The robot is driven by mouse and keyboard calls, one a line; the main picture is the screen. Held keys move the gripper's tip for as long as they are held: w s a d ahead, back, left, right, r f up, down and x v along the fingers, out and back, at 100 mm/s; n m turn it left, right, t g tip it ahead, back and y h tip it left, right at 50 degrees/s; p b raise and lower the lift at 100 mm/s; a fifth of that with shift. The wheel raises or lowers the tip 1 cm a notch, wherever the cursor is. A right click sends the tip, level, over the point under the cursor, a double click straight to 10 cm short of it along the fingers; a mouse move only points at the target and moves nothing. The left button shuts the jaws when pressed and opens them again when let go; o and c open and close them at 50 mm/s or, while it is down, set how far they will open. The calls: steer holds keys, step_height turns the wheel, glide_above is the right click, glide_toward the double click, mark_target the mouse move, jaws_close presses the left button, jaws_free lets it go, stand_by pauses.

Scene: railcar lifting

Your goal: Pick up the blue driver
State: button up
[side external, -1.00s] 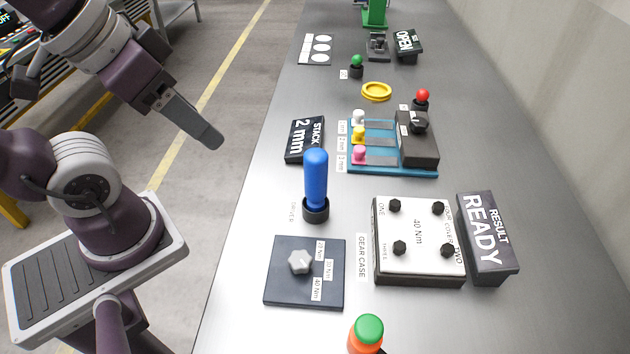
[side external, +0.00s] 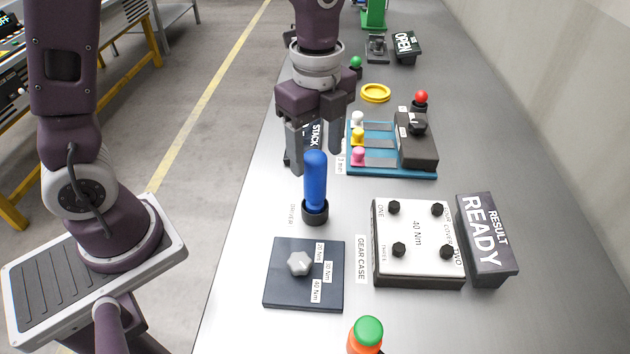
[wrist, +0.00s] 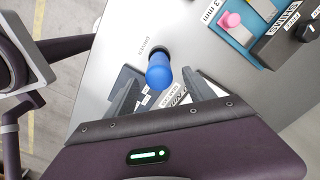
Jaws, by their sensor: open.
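The blue driver (side external: 316,180) stands upright in a round black holder (side external: 315,213) on the grey bench, beside a small "DRIVER" label. My gripper (side external: 317,162) is open, its fingers pointing down near the top of the driver, one on each side of it in the picture. In the wrist view the driver (wrist: 160,71) shows between the two fingertips of my gripper (wrist: 165,90), a little beyond them. I see no contact between fingers and driver; the exact depth gap is hard to tell.
A dark plate with a grey knob (side external: 300,263) lies in front of the driver. The gear case (side external: 418,240) and a "READY" sign (side external: 485,235) are to the right. A blue shim tray (side external: 390,172) stands behind right, and a "STACK" sign is partly hidden behind my gripper.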

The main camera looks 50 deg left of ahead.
mark_target(315, 176)
step_height(315, 176, down, 6)
steer(key=shift+a+f, duration=0.1)
jaws_close()
